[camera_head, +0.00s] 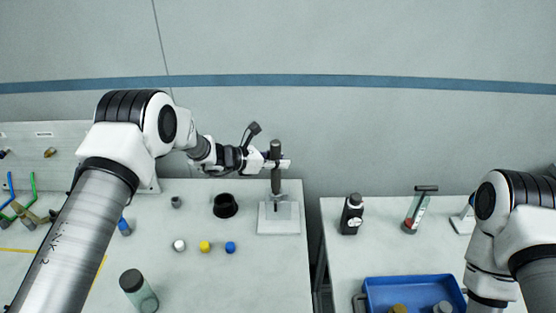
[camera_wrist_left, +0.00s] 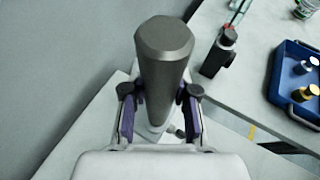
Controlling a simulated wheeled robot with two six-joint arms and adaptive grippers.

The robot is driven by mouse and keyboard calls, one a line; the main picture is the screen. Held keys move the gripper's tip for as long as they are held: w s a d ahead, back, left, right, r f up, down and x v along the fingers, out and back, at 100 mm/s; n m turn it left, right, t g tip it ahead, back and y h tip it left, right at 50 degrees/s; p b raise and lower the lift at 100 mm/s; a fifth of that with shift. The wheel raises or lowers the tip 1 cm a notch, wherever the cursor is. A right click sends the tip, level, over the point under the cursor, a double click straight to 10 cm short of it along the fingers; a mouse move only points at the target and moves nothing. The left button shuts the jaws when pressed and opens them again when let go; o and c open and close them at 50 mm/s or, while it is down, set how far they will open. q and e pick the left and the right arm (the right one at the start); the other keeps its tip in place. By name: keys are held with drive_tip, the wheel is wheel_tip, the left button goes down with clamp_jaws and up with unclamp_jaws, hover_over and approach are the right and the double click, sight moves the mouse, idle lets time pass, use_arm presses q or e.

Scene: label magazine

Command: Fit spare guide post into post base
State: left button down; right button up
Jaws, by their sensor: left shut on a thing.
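The spare guide post (camera_head: 276,180) is a dark grey upright rod at the right end of the left table. My left gripper (camera_head: 277,163) is shut on it near its upper part. The post base (camera_head: 278,220) is a white plate directly below the post. The post's lower end is at or just above the base; I cannot tell whether it is seated. In the left wrist view the post (camera_wrist_left: 164,65) stands between the purple-padded fingers (camera_wrist_left: 158,108), its top toward the camera. Much of the base is hidden there. My right gripper is not in view.
A black cup (camera_head: 226,206) and white, yellow and blue caps (camera_head: 205,247) lie left of the base. A gap separates the two tables. The right table holds a black bottle (camera_head: 352,214), a red-bottomed holder (camera_head: 415,211) and a blue tray (camera_head: 412,287).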

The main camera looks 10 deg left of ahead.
use_arm(q)
drive_tip(key=shift+w+f+b, duration=0.1)
drive_tip(key=shift+f+b, duration=0.45)
drive_tip(key=shift+b, duration=0.05)
drive_tip(key=c, duration=0.9)
unclamp_jaws()
drive_tip(key=shift+a+r+p, duration=0.25)
drive_tip(key=shift+r+p, duration=0.55)
drive_tip(key=shift+p, duration=0.15)
drive_tip(key=b+v, duration=0.3)
drive_tip(key=v, duration=0.8)
drive_tip(key=shift+s, duration=0.35)
